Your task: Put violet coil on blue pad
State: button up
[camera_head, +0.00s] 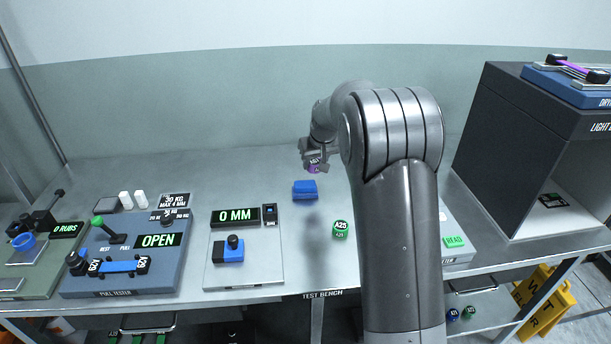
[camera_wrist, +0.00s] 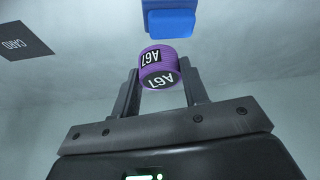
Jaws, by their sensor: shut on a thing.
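The violet coil (camera_wrist: 157,60) carries black A67 labels and sits between the two fingers of my gripper (camera_wrist: 160,88) in the wrist view. In the head view the coil (camera_head: 314,168) shows small under my gripper (camera_head: 315,160), which is shut on it and holds it above the bench. The blue pad (camera_head: 305,189), a small blue block, lies on the bench just below the coil in the head view. In the wrist view the pad (camera_wrist: 171,23) is at the top edge, partly cut off, beyond the coil and apart from it. Nothing lies on its visible part.
A green A25 coil (camera_head: 340,229) stands on the bench (camera_head: 265,175) right of the 0 MM gauge (camera_head: 234,217). The pull tester (camera_head: 125,265) is at left. A dark light box (camera_head: 520,120) stands at right. The bench behind the pad is clear.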

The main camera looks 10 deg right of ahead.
jog(key=a+f, duration=0.1)
jog(key=w+a+f, duration=0.1)
jog(key=shift+w+a, duration=0.2)
jog(key=shift+a, duration=0.1)
jog(key=shift+f, duration=1.95)
jog(key=o, duration=1)
jog(key=shift+f, duration=0.1)
jog(key=shift+c, duration=0.2)
